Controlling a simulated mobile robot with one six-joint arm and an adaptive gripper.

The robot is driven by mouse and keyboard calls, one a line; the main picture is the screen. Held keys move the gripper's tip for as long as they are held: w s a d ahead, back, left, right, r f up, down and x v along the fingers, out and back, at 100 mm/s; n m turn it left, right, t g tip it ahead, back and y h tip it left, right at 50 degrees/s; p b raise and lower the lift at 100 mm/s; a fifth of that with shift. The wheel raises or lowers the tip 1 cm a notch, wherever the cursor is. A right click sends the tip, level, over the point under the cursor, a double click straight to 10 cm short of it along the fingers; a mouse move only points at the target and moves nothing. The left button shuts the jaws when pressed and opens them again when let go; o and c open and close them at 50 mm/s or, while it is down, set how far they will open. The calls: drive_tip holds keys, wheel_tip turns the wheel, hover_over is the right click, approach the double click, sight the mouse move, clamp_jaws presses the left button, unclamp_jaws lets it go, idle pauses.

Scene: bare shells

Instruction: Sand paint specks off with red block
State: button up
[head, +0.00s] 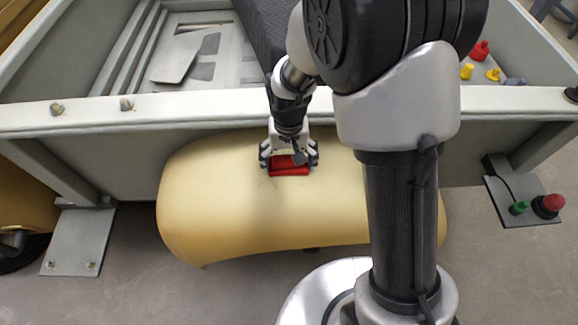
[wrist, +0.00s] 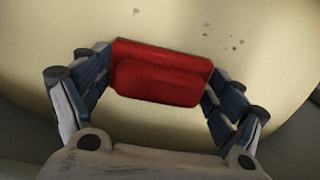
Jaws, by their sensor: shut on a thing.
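The red block (head: 289,166) is in my gripper (head: 289,160), which is shut on its two sides. In the wrist view the red block (wrist: 160,75) sits between the blue-grey fingers of my gripper (wrist: 158,85). The block is over the pale yellow curved panel (head: 230,205); it looks very close to the surface, but I cannot tell whether it touches. Any specks under the block are hidden.
A grey metal frame rail (head: 200,112) runs behind the panel. Small red and yellow parts (head: 480,52) lie in the tray at the upper right. A button box (head: 525,200) stands at the right. My arm hides the panel's right part.

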sight(278, 156)
drive_tip(key=shift+w, duration=1.15)
drive_tip(key=shift+w+r+p, duration=0.3)
drive_tip(key=shift+w+p, duration=0.05)
drive_tip(key=shift+w, duration=0.25)
drive_tip(key=shift+a, duration=0.85)
drive_tip(key=shift+s+a+f, duration=0.15)
drive_tip(key=shift+s+a, duration=0.2)
drive_tip(key=shift+s, duration=0.05)
drive_tip(key=shift+s+a+f, duration=0.1)
drive_tip(key=shift+s+a, duration=0.05)
drive_tip(key=shift+s, duration=0.8)
drive_tip(key=shift+s+f+b, duration=0.2)
drive_tip(key=shift+s+b, duration=0.15)
drive_tip(key=shift+s, duration=1.5)
